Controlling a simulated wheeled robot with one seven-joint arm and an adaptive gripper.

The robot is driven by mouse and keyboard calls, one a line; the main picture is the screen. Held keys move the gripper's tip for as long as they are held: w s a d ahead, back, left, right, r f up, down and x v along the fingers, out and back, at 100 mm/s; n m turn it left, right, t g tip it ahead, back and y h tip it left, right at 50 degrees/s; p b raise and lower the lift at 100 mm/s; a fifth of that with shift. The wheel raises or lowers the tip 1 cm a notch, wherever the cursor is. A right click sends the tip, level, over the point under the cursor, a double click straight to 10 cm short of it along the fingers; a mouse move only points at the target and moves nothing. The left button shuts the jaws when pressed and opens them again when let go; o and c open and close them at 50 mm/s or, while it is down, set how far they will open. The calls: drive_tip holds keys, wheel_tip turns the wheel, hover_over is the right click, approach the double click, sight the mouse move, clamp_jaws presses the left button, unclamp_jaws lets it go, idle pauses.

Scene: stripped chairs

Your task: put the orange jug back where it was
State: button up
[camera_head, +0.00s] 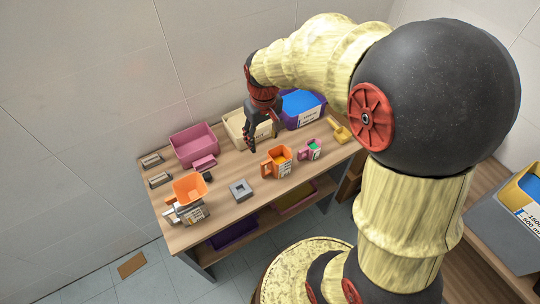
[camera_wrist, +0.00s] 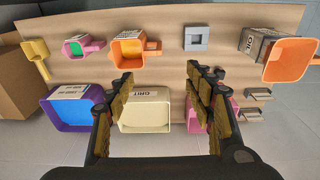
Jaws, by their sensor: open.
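The orange jug (camera_head: 281,158) stands upright on the wooden table, right of the grey square block, with its handle toward the left. It has a pale label and yellow-orange contents. In the wrist view the jug (camera_wrist: 130,47) is near the upper middle, handle to the right, beyond the left fingertip. My gripper (camera_head: 250,148) is open and empty above the table, near the cream bin and left of the jug. In the wrist view its two fingers (camera_wrist: 160,76) are spread wide. I see no contact between the fingers and the jug.
A small pink jug (camera_head: 310,149) and yellow scoop (camera_head: 341,131) stand right of the orange jug. Pink (camera_head: 190,150), cream (camera_head: 235,124) and purple (camera_head: 316,116) bins line the back. The grey block (camera_head: 240,189) and orange hopper (camera_head: 189,188) are left. Bare wood lies between them.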

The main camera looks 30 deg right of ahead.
drive_tip(key=s+a+r+t, duration=0.2)
drive_tip(key=s+a+r, duration=0.1)
drive_tip(key=s+r, duration=0.4)
drive_tip(key=s+a+r+t, duration=0.2)
drive_tip(key=s+a+r, duration=0.2)
drive_tip(key=s+r, duration=0.3)
drive_tip(key=s, duration=0.3)
drive_tip(key=shift+s, duration=0.25)
drive_tip(key=shift+r, duration=0.1)
drive_tip(key=shift+f+b, duration=0.7)
drive_tip(key=shift+b, duration=0.05)
